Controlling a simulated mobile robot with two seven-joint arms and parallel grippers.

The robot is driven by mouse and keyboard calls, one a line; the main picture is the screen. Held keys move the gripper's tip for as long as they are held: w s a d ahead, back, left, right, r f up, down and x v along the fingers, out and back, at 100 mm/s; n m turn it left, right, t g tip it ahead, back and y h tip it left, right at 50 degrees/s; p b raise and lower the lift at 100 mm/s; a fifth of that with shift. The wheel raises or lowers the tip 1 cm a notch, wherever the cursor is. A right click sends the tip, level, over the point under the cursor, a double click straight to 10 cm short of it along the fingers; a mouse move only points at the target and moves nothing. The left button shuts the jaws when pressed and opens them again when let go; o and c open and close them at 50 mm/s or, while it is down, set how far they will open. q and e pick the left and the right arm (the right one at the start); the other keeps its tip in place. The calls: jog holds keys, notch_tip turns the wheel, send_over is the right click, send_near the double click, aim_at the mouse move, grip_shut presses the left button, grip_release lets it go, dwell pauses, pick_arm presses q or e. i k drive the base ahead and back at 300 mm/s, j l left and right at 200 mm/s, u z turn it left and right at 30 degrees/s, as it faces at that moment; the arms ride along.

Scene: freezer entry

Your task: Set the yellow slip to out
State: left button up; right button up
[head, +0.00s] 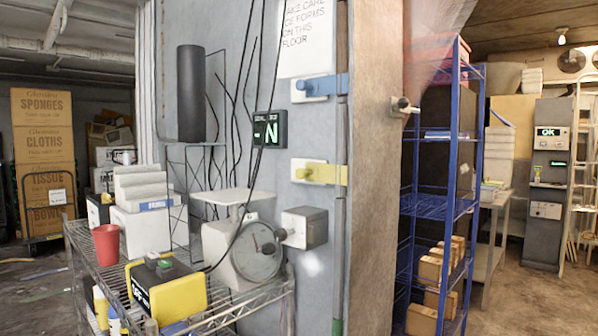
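The yellow slip (326,174) sits in a pale holder on the grey wall panel, in the middle of the head view. It lies level, and its yellow part reaches right to the panel's edge, beside the brown door edge. A blue slip (325,86) sits in a like holder above it. A small dark display (270,130) to the left shows green characters ending in "N", with a black cable crossing it. I cannot read any in or out mark by the slips. Neither of my grippers is in view.
A wire cart (232,312) stands in front of the panel, holding a dial scale (252,252), a yellow-black box (166,289) and a red cup (107,245). A grey box (304,228) is below the yellow slip. A blue shelf rack (437,207) stands right.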

aim_at(323, 173)
jog(key=i+l+u, duration=0.15)
jog(key=i+l, duration=0.2)
jog(key=i+l+u, duration=0.15)
jog(key=i+l, duration=0.15)
jog(key=l, duration=0.15)
